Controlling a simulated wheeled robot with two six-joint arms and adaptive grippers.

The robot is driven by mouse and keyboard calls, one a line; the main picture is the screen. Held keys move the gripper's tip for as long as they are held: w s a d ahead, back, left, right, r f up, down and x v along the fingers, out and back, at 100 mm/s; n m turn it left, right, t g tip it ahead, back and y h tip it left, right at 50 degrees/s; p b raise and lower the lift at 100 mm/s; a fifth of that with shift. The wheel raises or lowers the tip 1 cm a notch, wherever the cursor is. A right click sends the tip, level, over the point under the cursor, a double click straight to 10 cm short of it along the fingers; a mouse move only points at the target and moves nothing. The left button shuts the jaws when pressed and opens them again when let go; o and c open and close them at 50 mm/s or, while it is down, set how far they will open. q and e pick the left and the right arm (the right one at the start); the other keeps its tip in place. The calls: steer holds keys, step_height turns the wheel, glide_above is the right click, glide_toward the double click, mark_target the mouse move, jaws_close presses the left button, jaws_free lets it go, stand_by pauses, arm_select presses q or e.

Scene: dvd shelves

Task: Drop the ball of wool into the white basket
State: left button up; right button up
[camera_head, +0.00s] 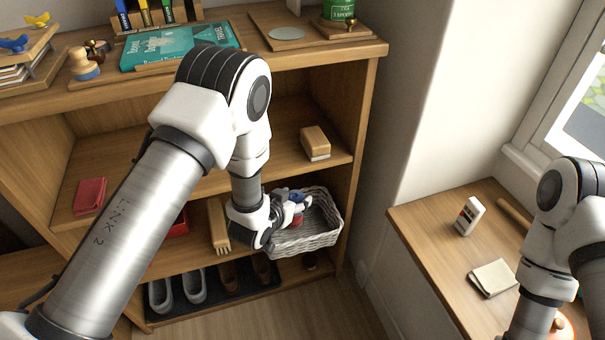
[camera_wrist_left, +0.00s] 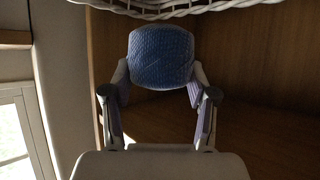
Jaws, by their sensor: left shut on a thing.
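The ball of wool (camera_wrist_left: 160,55) is blue with a knitted texture. My left gripper (camera_wrist_left: 158,76) is shut on it, with one finger on each side. The white basket (camera_head: 312,241) is a pale woven box on a lower shelf at the right end of the unit. Its woven rim (camera_wrist_left: 205,7) shows along the top of the left wrist view. In the head view my left gripper (camera_head: 292,205) is at the basket's opening; the wool there is small and partly hidden, with a small reddish thing close by. My right gripper is out of view.
The wooden shelf unit (camera_head: 365,110) surrounds the basket, with an upper shelf just above it. A wooden brush (camera_head: 218,226) stands left of the basket. Several shoes (camera_head: 194,285) are below. A wooden desk (camera_head: 430,240) stands at the right.

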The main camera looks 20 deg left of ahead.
arm_select(q)
steer(key=shift+w+f, duration=0.2)
steer(key=shift+w, duration=0.15)
step_height(320, 180, down, 6)
steer(key=b, duration=0.5)
steer(key=shift+s+r+b, duration=0.1)
steer(key=shift+r+b, duration=0.15)
steer(key=shift+b, duration=0.05)
steer(key=shift+r, duration=0.1)
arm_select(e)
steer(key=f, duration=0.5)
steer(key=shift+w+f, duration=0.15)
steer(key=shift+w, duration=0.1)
arm_select(q)
steer(key=o, duration=1.2)
steer(key=shift+s, duration=0.1)
steer(key=v, duration=1.2)
